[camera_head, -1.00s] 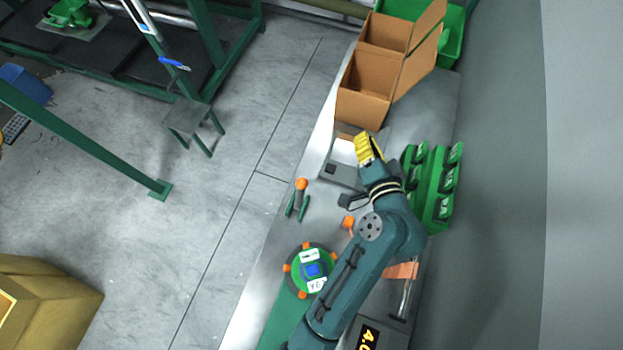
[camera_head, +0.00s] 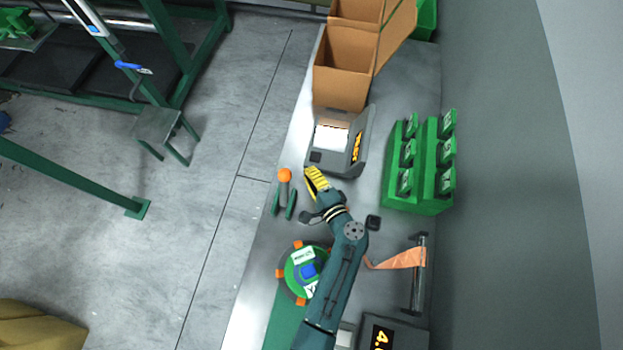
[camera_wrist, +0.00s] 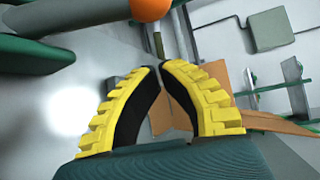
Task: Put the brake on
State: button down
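A lever with an orange ball knob (camera_head: 285,175) stands upright between dark green side plates on the bench; I take it as the brake. My gripper (camera_head: 316,181) is just right of the knob in the head view, apart from it. In the wrist view, the knob (camera_wrist: 150,9) shows at the top edge, beyond the fingertips, with its stem below it. The yellow fingers (camera_wrist: 162,68) bend inward and their tips almost meet, with nothing between them. The gripper is shut and empty.
A green round fixture with orange knobs (camera_head: 290,268) lies near my arm. A grey scale-like device (camera_head: 322,158) and a cardboard box (camera_head: 340,85) stand behind the gripper. Green bins (camera_head: 432,180) are at the right. An orange strip (camera_head: 398,259) hangs by a metal post. Floor lies left of the bench.

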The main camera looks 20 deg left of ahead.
aim_at(285, 186)
jog(key=b+x, duration=0.1)
jog(key=x, duration=0.5)
jog(key=s+p, duration=0.1)
jog(key=s, duration=0.1)
jog(key=s+r+p, duration=0.1)
jog(key=s, duration=0.1)
jog(key=shift+a, duration=0.2)
jog(key=shift+f, duration=0.1)
